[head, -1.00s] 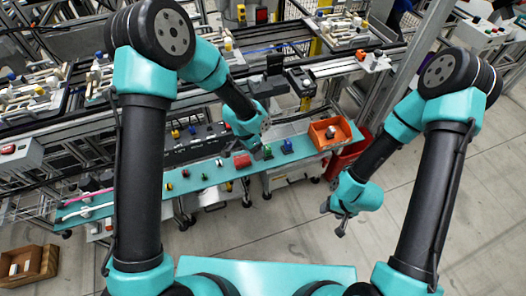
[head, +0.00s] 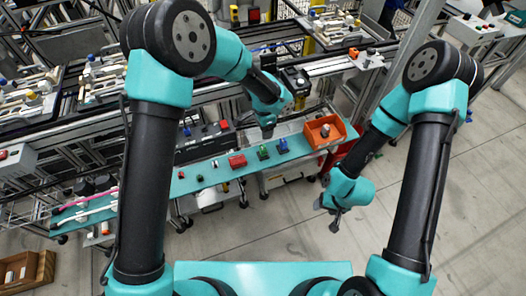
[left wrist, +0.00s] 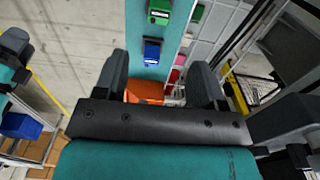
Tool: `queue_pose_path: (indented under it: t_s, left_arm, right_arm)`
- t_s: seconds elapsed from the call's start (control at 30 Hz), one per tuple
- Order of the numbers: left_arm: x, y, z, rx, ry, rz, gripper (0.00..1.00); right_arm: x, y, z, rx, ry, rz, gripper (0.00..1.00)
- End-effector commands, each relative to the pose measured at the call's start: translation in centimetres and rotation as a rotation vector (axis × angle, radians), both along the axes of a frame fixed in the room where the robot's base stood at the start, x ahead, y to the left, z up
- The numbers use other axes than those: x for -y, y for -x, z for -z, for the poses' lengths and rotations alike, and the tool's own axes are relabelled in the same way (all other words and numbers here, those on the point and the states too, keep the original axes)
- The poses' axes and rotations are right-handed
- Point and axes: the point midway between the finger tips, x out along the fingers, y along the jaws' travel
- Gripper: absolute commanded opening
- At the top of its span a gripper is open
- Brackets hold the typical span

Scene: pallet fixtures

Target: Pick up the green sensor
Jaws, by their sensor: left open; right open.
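A green sensor (head: 263,152) sits on the teal shelf (head: 222,174), between a red block and a blue block. It also shows at the top of the left wrist view (left wrist: 160,12), beyond the blue block. My left gripper (head: 268,133) is just behind and above the green sensor, apart from it. In the left wrist view its two fingers (left wrist: 158,72) stand wide apart with nothing between them. My right gripper (head: 335,219) is open and empty over the floor, in front of the shelf's right end.
A blue block (head: 282,146) stands right of the green sensor and a red block (head: 237,160) left of it. An orange bin (head: 324,131) is at the shelf's right end. Smaller parts sit further left. A conveyor frame runs behind. The floor in front is open.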

Motion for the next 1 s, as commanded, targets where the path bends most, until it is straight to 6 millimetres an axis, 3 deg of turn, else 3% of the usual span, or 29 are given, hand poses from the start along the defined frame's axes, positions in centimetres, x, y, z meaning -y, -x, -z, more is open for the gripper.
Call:
queue_pose_path:
  t_s: [0.5,1.0]
  left_arm:
    - [-0.1,0.0,8.4,-0.001,0.000,0.000,0.64]
    - [-0.1,0.1,9.4,-0.001,0.000,0.000,0.64]
  right_arm:
    - [0.0,0.0,0.0,0.000,0.000,0.000,0.59]
    - [0.0,0.0,0.0,0.000,0.000,0.000,0.59]
